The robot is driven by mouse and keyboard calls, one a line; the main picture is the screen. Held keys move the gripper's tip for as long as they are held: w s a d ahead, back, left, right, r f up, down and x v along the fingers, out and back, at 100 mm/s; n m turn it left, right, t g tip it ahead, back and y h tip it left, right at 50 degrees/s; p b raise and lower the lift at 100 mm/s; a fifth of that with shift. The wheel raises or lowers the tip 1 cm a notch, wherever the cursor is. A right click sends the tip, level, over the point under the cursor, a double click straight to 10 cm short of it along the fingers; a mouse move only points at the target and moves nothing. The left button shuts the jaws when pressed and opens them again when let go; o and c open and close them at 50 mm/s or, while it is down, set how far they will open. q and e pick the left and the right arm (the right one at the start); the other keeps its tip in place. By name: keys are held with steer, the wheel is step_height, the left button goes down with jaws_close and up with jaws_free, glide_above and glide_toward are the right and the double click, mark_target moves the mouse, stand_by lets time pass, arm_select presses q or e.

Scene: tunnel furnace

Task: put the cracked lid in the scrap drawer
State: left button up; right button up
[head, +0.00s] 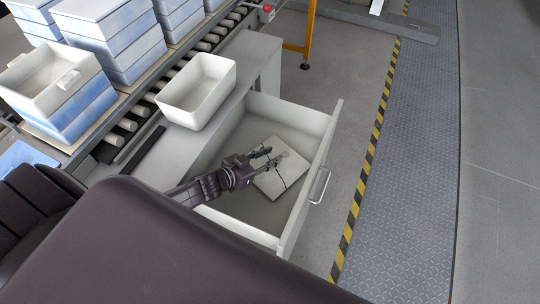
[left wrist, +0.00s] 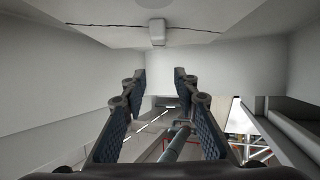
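The cracked lid (head: 286,176) is a pale square plate with a dark crack line across it. It is inside the open scrap drawer (head: 318,175), toward the front; the head view does not show clearly whether it lies flat on the floor. My left gripper (head: 272,157) reaches into the drawer over the lid, its fingers spread. In the left wrist view the lid (left wrist: 110,28) with its small knob (left wrist: 157,32) is beyond the open fingertips (left wrist: 158,78), with nothing between them. My right gripper is not in view.
An empty white bin (head: 198,92) stands on the counter beside the drawer. A roller conveyor (head: 120,125) carries stacked blue-white boxes and an open box (head: 55,85) with a knobbed end. The drawer's handle (head: 319,186) faces a clear grey floor and a yellow-black stripe (head: 366,160).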

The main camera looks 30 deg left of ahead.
arm_select(q)
steer(key=shift+r, duration=0.3)
steer(key=p+v, duration=0.5)
steer(key=v, duration=0.2)
steer(key=shift+s+r, duration=0.2)
steer(key=shift+r, duration=0.2)
